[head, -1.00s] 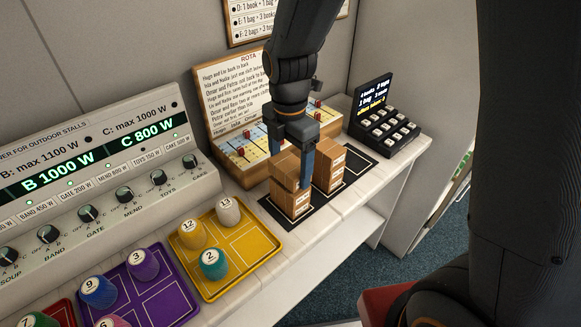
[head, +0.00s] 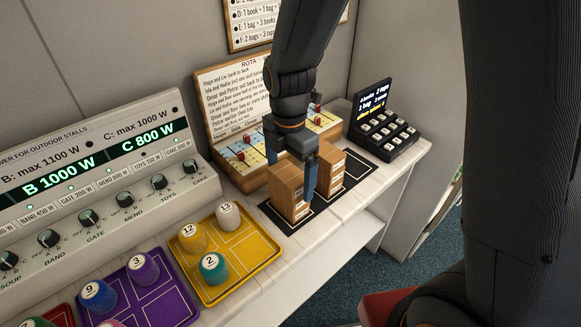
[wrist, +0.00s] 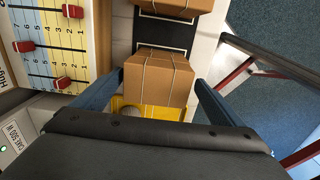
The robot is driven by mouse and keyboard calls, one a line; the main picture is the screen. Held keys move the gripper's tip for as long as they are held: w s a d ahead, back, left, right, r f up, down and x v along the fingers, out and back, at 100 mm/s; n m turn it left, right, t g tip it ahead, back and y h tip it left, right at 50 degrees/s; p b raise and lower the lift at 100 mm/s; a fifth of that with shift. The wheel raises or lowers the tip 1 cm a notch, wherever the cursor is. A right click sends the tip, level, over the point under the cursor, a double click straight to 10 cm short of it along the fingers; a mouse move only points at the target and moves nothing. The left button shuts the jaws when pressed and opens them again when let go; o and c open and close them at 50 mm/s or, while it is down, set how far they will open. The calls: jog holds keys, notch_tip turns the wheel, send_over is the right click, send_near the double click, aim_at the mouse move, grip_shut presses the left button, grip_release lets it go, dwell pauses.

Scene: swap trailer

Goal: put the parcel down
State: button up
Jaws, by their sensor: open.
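A brown strapped parcel (head: 287,194) stands upright on the near part of the black mat (head: 360,172) with white outlined cells. In the wrist view the parcel (wrist: 157,78) lies between the two blue fingers, with a gap visible at the right finger. My gripper (head: 291,172) is open and straddles the parcel from above. One finger shows at its right side; the other is partly hidden behind it. A second brown parcel (head: 331,164) stands on the mat just beyond, and it also shows at the top of the wrist view (wrist: 178,7).
A yellow tray (head: 243,281) with numbered cups is in front, with a purple tray (head: 170,305) to its left. The rota board (head: 227,95) stands behind the mat. A black keypad (head: 388,128) is at the right. The mat's far end is bare.

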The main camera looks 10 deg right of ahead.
aim_at(290, 173)
notch_tip(290, 173, up, 11)
jog(key=b, duration=0.2)
jog(key=s+d+f+m, duration=0.3)
jog(key=d+m, duration=0.3)
jog(key=m, duration=0.6)
jog(key=s+d+f+m+t, duration=0.1)
jog(key=s+d+f+m, duration=0.3)
jog(key=d+m, duration=0.3)
jog(key=f+m, duration=0.1)
jog(key=m, duration=0.4)
jog(key=shift+s+f+m, duration=0.25)
jog(key=shift+f+m, duration=0.15)
